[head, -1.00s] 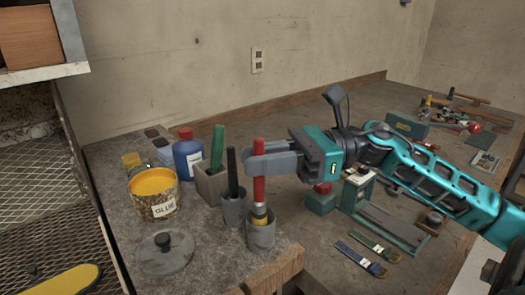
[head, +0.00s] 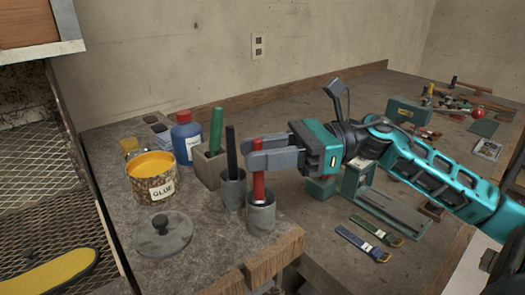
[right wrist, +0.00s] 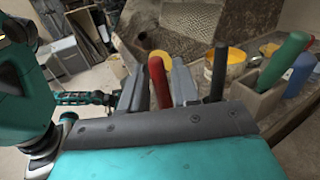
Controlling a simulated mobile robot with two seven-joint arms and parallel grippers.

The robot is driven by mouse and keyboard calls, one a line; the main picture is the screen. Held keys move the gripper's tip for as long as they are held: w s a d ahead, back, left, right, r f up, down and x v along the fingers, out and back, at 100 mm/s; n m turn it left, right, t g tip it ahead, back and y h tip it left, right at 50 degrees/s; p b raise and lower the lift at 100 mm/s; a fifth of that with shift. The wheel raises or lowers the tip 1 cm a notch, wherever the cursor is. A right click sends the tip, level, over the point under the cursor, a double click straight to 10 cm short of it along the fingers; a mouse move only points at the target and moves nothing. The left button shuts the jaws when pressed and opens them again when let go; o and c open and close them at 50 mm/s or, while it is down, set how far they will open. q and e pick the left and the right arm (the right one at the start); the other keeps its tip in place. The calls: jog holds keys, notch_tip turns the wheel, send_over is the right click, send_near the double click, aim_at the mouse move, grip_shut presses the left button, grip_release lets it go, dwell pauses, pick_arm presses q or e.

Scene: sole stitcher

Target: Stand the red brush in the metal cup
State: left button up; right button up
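The red brush (head: 258,186) stands nearly upright in the metal cup (head: 261,216) by the bench's front edge. Its lower part is hidden inside the cup. My right gripper (head: 262,152) is above the cup, its two fingers apart on either side of the upper handle. In the right wrist view, the red handle (right wrist: 158,82) shows between the fingers, with little room on either side. The fingers look open around it; contact is hard to judge. My left gripper is not in view.
A second metal cup (head: 233,188) with a black-handled tool stands close behind. A block with a green handle (head: 216,131), a blue bottle (head: 186,137), a glue pot (head: 153,178) and a round lid (head: 163,236) are to the left. Two straps (head: 363,244) lie to the right.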

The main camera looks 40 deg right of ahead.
jog(key=o, duration=0.3)
jog(key=shift+d, duration=0.1)
jog(key=b+v, duration=0.1)
jog(key=v, duration=1.1)
jog(key=shift+s+d+b, duration=0.2)
jog(key=shift+d+b, duration=0.1)
jog(key=shift+b, duration=0.1)
jog(key=shift+a, duration=0.1)
